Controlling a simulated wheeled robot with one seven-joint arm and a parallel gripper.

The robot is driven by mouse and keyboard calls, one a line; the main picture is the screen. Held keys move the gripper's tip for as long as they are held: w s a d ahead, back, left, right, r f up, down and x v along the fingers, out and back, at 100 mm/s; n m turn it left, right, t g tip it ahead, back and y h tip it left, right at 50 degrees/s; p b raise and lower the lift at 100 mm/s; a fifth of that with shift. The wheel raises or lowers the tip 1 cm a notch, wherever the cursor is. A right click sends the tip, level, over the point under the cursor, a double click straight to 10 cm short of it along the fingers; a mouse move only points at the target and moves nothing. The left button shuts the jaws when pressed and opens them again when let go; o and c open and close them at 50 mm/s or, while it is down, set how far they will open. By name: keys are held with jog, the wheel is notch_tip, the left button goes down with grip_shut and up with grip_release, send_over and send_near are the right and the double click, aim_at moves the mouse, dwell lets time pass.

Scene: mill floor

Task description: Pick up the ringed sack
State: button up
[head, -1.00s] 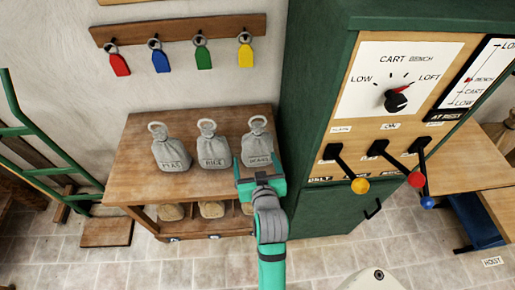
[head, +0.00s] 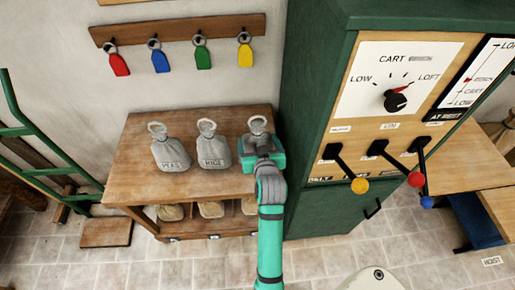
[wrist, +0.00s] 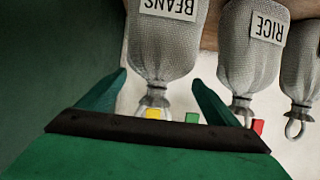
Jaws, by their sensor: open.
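Three grey cloth sacks stand upright in a row on the wooden shelf top, each with a pale ring at its tied neck. In the head view they are a left sack that seems labelled PEAS (head: 171,154), the RICE sack (head: 213,151) and a right sack (head: 257,128). The wrist view, upside down, shows the right sack is BEANS (wrist: 163,50), with RICE (wrist: 252,60) beside it. My gripper (head: 263,150) is open in front of the BEANS sack and hides its lower body. In the wrist view its fingers (wrist: 160,85) lie either side of the sack's upper part.
The green cabinet (head: 318,120) with dial and levers (head: 378,150) stands close on the right of my gripper. The wooden shelf (head: 135,165) holds more sacks (head: 211,209) below. Coloured tags (head: 161,62) hang on a rack above.

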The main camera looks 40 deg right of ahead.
jog(key=shift+x, duration=1.1)
jog(key=shift+s+d, duration=0.1)
jog(key=c, duration=1.8)
jog(key=shift+r, duration=0.15)
grip_shut()
